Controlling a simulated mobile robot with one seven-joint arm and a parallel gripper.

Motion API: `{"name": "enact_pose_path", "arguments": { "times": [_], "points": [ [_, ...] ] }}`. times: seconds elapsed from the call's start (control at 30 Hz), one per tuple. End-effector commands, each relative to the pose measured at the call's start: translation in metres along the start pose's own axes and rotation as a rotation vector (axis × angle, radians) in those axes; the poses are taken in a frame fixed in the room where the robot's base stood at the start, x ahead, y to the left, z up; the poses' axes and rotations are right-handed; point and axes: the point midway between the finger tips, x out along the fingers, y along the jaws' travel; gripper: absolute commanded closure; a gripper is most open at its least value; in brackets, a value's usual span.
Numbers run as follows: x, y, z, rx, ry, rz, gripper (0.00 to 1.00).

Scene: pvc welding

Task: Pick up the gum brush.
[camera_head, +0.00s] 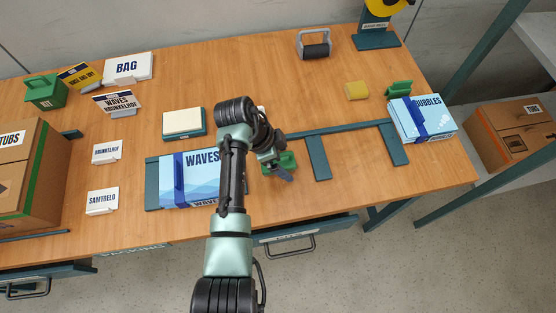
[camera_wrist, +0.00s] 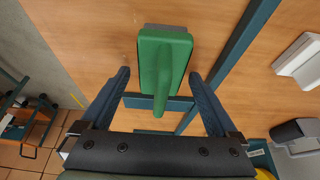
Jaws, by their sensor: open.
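The gum brush, seemingly the green block with a raised grip and a grey edge, lies on the wooden table (camera_head: 350,205) and shows in the wrist view (camera_wrist: 176,50). In the head view it is partly hidden beneath my gripper (camera_head: 280,170), as a green patch (camera_head: 289,158). In the wrist view my gripper (camera_wrist: 160,75) is open, with one finger on each side of the brush's grip. The fingers look apart from it; I cannot tell the exact height gap.
A teal frame strip (camera_head: 318,158) runs close beside the brush. The blue WAVES box (camera_head: 190,165) lies to the left and the BUBBLES box (camera_head: 425,118) to the right. Another green object (camera_head: 398,88) and a yellow sponge-like block (camera_head: 356,91) lie farther back.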

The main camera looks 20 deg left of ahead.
Motion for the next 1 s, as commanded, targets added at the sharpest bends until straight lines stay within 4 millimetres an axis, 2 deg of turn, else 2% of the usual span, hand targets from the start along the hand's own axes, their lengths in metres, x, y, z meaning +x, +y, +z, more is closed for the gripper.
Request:
{"name": "enact_pose_path", "arguments": {
  "times": [0.13,0.17,0.67,0.87,1.0],
  "points": [
    [-0.0003,-0.0002,-0.0003,0.001,0.0,0.0,0.05],
    [-0.0004,-0.0002,-0.0003,0.001,0.0,0.0,0.09],
    [-0.0008,-0.0003,-0.0003,0.001,0.0,0.0,0.99],
    [-0.0012,-0.0005,-0.0005,0.001,0.0,-0.001,0.99],
    [-0.01,-0.001,-0.0043,0.002,0.001,-0.002,0.99]
  ]
}}
